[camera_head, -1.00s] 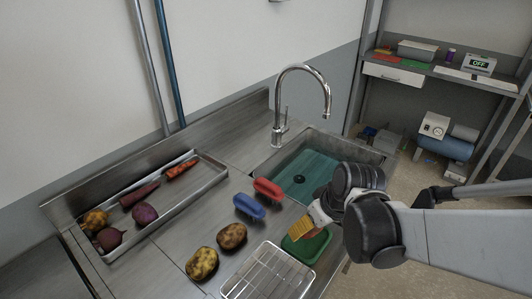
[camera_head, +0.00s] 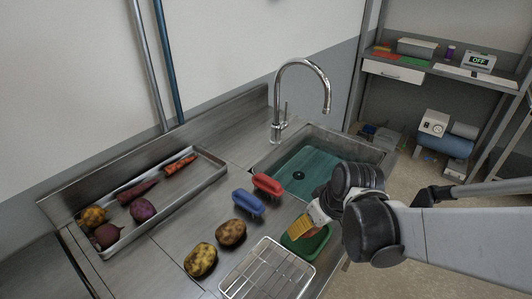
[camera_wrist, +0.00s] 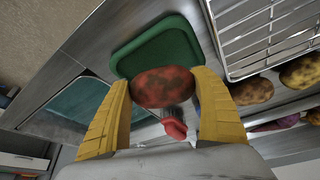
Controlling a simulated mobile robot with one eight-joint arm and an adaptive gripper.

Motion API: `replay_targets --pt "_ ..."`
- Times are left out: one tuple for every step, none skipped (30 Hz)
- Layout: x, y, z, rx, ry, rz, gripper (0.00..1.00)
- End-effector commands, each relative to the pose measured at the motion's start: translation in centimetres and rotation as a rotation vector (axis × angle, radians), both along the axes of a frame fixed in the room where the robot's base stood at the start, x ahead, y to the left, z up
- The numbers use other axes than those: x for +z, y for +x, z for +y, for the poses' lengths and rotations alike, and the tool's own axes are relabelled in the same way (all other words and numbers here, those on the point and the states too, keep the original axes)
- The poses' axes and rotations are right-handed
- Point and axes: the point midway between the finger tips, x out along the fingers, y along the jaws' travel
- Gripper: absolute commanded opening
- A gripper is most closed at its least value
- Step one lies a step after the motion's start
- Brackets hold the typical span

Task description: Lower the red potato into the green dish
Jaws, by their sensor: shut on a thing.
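The red potato (camera_wrist: 163,87) is held between the two yellow fingers of my gripper (camera_wrist: 164,100) in the wrist view. The green dish (camera_wrist: 160,46) lies beyond it there, and the potato overlaps its near edge in the picture. In the head view the green dish (camera_head: 311,245) sits on the steel counter at the front right. My gripper (camera_head: 300,232) is over its left part in that view. The potato is hidden behind my gripper and arm in the head view. I cannot tell the gap between potato and dish.
A wire rack (camera_head: 268,270) stands beside the dish, with two brown potatoes (camera_head: 216,247) left of it. A blue brush (camera_head: 247,202) and a red brush (camera_head: 267,184) lie near the sink (camera_head: 305,165). A steel tray (camera_head: 190,186) of vegetables is at the left.

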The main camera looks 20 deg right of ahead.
Motion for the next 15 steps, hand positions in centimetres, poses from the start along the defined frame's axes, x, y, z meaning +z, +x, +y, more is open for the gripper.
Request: replay_targets --pt "-0.14 0.01 0.00 0.000 0.000 0.000 0.39" --pt "-0.18 0.01 0.00 0.000 0.000 0.000 0.39" --pt "-0.23 0.01 0.00 0.000 0.000 0.000 0.39" --pt "-0.28 0.01 0.00 0.000 0.000 0.000 0.39" --pt "-0.33 0.01 0.00 0.000 0.000 0.000 0.39" --pt "-0.39 0.01 0.00 0.000 0.000 0.000 0.39" --pt "-0.43 0.01 0.00 0.000 0.000 0.000 0.39" --pt "-0.48 0.00 0.00 0.000 0.000 0.000 0.39" --pt "-0.54 0.01 0.00 0.000 0.000 0.000 0.39" --pt "-0.58 0.00 0.00 0.000 0.000 0.000 0.39" --pt "-0.62 0.01 0.00 0.000 0.000 0.000 0.39" --pt "-0.69 0.01 0.00 0.000 0.000 0.000 0.39" --pt "-0.73 0.01 0.00 0.000 0.000 0.000 0.39" --pt "-0.78 0.01 0.00 0.000 0.000 0.000 0.39" --pt "-0.84 0.01 0.00 0.000 0.000 0.000 0.39"
